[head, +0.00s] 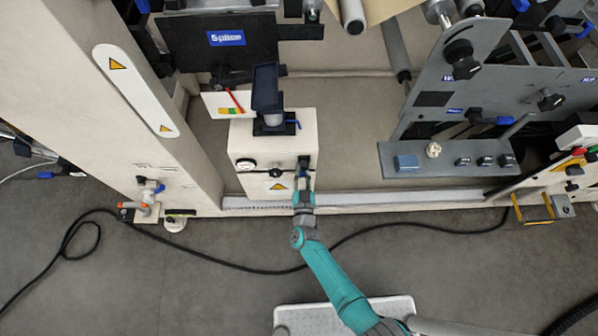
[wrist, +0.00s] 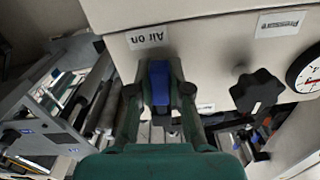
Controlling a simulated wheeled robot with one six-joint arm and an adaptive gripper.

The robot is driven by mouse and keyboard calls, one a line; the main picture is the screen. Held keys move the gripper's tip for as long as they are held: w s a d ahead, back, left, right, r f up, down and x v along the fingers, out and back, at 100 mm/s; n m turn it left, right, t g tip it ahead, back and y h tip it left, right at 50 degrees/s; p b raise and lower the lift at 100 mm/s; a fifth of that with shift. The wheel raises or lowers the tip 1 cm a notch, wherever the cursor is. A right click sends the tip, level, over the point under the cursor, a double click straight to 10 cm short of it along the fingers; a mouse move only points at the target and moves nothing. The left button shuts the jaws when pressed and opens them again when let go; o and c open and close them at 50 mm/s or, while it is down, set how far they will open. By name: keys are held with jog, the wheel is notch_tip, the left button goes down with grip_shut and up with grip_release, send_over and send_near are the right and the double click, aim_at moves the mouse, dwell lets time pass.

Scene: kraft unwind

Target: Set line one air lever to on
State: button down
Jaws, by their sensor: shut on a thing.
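The blue air lever (wrist: 159,80) stands between the two fingers of my gripper (wrist: 160,92) in the wrist view, and the gripper is shut on it. In the head view my gripper (head: 304,182) reaches the right part of the front of the cream cabinet (head: 240,145). There the lever is small and mostly hidden by the gripper. The lever's exact angle is hard to tell.
A black knob (wrist: 257,91) and a pressure gauge (wrist: 308,70) sit beside the lever on the same panel. A black cable (head: 240,268) runs along the floor. Another valve (head: 148,190) stands at the left frame.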

jog(key=shift+d+n, duration=0.35)
jog(key=shift+n, duration=0.35)
jog(key=c, duration=1.1)
grip_release()
jog(key=shift+d, duration=0.1)
jog(key=s, duration=1.2)
jog(key=shift+a, duration=0.25)
jog(key=shift+d, duration=0.1)
